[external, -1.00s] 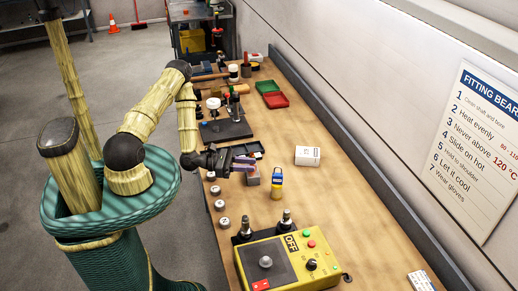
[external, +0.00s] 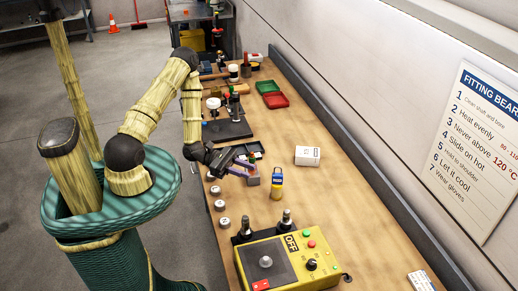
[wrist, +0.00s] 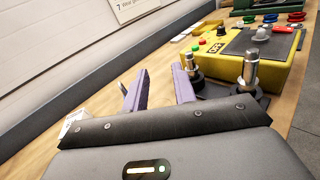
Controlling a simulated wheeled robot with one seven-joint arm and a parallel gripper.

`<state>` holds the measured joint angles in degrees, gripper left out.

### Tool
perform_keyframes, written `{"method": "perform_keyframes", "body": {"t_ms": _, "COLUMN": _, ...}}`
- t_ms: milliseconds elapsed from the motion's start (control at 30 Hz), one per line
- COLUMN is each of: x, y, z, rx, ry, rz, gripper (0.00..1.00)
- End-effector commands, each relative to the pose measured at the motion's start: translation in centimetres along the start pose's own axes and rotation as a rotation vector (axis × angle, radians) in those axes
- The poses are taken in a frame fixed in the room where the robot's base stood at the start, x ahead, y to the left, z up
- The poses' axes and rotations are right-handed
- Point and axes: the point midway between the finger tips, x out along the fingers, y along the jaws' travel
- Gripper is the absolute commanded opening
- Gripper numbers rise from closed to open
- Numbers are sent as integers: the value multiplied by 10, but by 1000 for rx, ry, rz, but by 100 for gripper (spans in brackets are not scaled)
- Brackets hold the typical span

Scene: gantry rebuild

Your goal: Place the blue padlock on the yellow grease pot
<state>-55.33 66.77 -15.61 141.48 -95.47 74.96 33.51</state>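My gripper (external: 250,171) is over the near-left part of the bench, its jaws tilted down to the right. In the wrist view its two purple fingers (wrist: 160,75) stand apart with nothing between them. A small item with a blue upper part and yellow lower part (external: 277,185) stands just right of the fingers, apart from them. I cannot tell whether it is the padlock, the grease pot or both. A small grey and reddish block (external: 252,181) is close by the fingertips, partly hidden behind them. No separate blue padlock can be made out clearly.
A yellow control box (external: 290,262) with two metal posts is at the near end. A white box (external: 307,156) lies right of the gripper. Red and green trays (external: 275,101) lie farther back. Several round pieces line the left edge. The bench's right side is mostly clear.

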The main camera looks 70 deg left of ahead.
Motion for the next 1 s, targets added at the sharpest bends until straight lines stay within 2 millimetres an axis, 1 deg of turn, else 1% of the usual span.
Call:
{"method": "perform_keyframes", "body": {"t_ms": 33, "x": 7, "y": -17, "z": 11, "rx": 51, "ry": 14, "rz": -122, "gripper": 27}}
{"method": "perform_keyframes", "body": {"t_ms": 100, "x": 10, "y": -44, "z": 22, "rx": 116, "ry": 40, "rz": -296, "gripper": 27}}
{"method": "perform_keyframes", "body": {"t_ms": 200, "x": 7, "y": -77, "z": 33, "rx": 221, "ry": 92, "rz": -532, "gripper": 27}}
{"method": "perform_keyframes", "body": {"t_ms": 300, "x": -3, "y": -104, "z": 39, "rx": 339, "ry": 157, "rz": -754, "gripper": 27}}
{"method": "perform_keyframes", "body": {"t_ms": 433, "x": -23, "y": -125, "z": 43, "rx": 525, "ry": 257, "rz": -1016, "gripper": 27}}
{"method": "perform_keyframes", "body": {"t_ms": 500, "x": -33, "y": -129, "z": 44, "rx": 639, "ry": 315, "rz": -1141, "gripper": 27}}
{"method": "perform_keyframes", "body": {"t_ms": 567, "x": -42, "y": -128, "z": 46, "rx": 745, "ry": 366, "rz": -1238, "gripper": 27}}
{"method": "perform_keyframes", "body": {"t_ms": 667, "x": -53, "y": -121, "z": 50, "rx": 939, "ry": 450, "rz": -1377, "gripper": 27}}
{"method": "perform_keyframes", "body": {"t_ms": 733, "x": -58, "y": -112, "z": 56, "rx": 1088, "ry": 506, "rz": -1454, "gripper": 27}}
{"method": "perform_keyframes", "body": {"t_ms": 867, "x": -56, "y": -89, "z": 73, "rx": 1393, "ry": 600, "rz": -1553, "gripper": 27}}
{"method": "perform_keyframes", "body": {"t_ms": 1000, "x": -43, "y": -66, "z": 101, "rx": 1725, "ry": 668, "rz": -1581, "gripper": 27}}
